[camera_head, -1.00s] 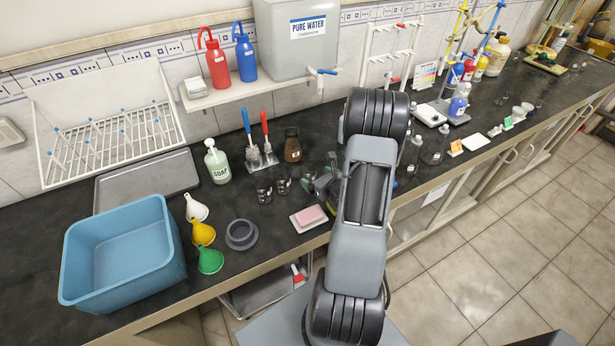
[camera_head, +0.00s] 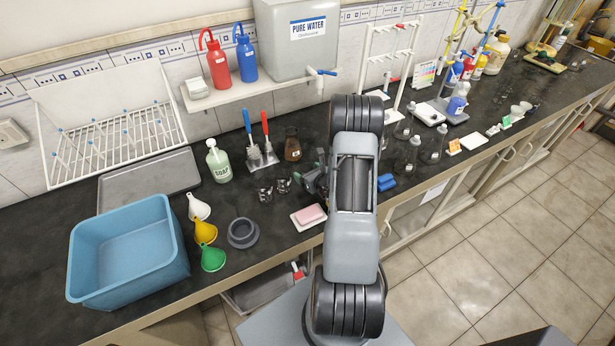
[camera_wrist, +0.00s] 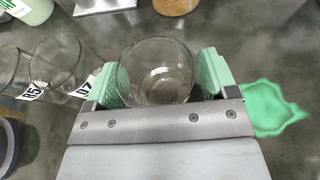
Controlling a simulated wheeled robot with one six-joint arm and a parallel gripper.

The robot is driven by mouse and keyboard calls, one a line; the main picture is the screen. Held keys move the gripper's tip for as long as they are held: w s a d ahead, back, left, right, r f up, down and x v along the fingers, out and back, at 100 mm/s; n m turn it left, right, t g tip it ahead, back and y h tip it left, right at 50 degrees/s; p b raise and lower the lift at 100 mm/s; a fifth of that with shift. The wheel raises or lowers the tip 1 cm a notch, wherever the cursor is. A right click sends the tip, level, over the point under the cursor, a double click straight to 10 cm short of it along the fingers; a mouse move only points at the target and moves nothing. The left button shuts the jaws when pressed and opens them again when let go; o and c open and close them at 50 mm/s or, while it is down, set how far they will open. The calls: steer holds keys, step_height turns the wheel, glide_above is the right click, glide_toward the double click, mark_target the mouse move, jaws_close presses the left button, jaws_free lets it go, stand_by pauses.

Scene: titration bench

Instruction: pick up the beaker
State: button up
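A clear glass beaker (camera_wrist: 158,78) stands upright between the two green finger pads in the wrist view. My gripper (camera_wrist: 164,80) is spread around it, with one pad close at each side. I cannot tell whether the pads touch the glass. In the head view my gripper (camera_head: 316,178) is low over the bench, and its beaker is not clearly visible there. Two more small beakers stand to the left, one further left (camera_head: 265,195) and one nearer (camera_head: 283,185). They also show with number labels at the left of the wrist view.
A soap dish with a pink bar (camera_head: 310,214) lies in front of the gripper. A soap bottle (camera_head: 218,162), a brown jug (camera_head: 292,146) and a tool stand are behind. A green flat shape (camera_wrist: 272,106) lies right.

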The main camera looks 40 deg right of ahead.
steer(key=c, duration=0.8)
steer(key=shift+r, duration=0.15)
